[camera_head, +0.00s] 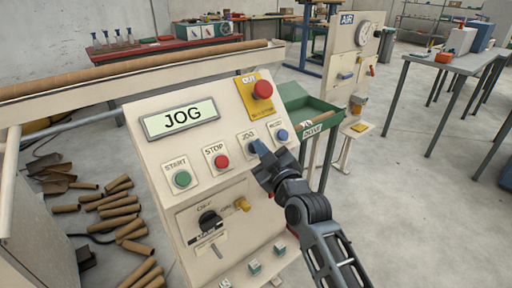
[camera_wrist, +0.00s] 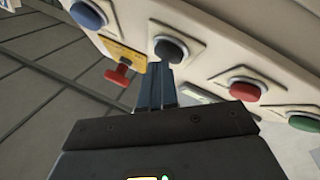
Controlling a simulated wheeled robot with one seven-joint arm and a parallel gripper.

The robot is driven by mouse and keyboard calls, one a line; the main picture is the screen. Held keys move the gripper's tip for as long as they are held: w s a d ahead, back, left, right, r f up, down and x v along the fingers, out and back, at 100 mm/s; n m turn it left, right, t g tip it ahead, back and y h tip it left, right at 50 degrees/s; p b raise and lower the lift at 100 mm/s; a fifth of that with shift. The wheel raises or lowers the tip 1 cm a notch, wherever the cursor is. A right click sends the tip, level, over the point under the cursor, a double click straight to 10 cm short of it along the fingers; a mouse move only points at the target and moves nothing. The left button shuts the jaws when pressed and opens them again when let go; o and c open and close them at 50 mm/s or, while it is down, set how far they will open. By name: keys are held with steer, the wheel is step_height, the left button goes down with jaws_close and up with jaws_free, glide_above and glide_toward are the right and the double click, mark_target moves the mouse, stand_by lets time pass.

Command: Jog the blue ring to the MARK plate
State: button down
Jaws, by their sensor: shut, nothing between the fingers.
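The control panel's display (camera_head: 180,118) reads JOG. My gripper (camera_head: 257,148) is at the button labelled JOG on the sloped panel and largely hides it in the head view. In the wrist view my gripper (camera_wrist: 160,70) is shut and empty. Its tips are at the dark JOG button (camera_wrist: 171,48), touching it or nearly so; how far it is pressed I cannot tell. A long brown tube (camera_head: 130,68) lies along the machine behind the panel. I can make out neither the blue ring nor the MARK plate.
Beside JOG are a blue button (camera_head: 282,135), a red STOP button (camera_head: 221,161) and a green START button (camera_head: 182,179). A red mushroom button (camera_head: 263,90) stands above. A green tray (camera_head: 318,108) is right of the panel. Loose brown tubes (camera_head: 120,208) lie on the floor at left.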

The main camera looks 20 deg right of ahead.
steer(key=shift+s, duration=0.15)
steer(key=shift+s+d+r, duration=0.2)
steer(key=shift+s+r, duration=0.25)
steer(key=shift+s, duration=0.05)
steer(key=shift+r, duration=0.1)
steer(key=shift+s+d+r+p, duration=0.2)
steer(key=shift+s+d+r, duration=0.1)
steer(key=shift+s+r, duration=0.55)
steer(key=shift+s+d+r+p, duration=0.2)
steer(key=shift+s+d+r, duration=0.1)
steer(key=shift+s+r, duration=0.55)
steer(key=shift+s+f, duration=0.1)
steer(key=shift+f, duration=0.05)
stand_by(0.8)
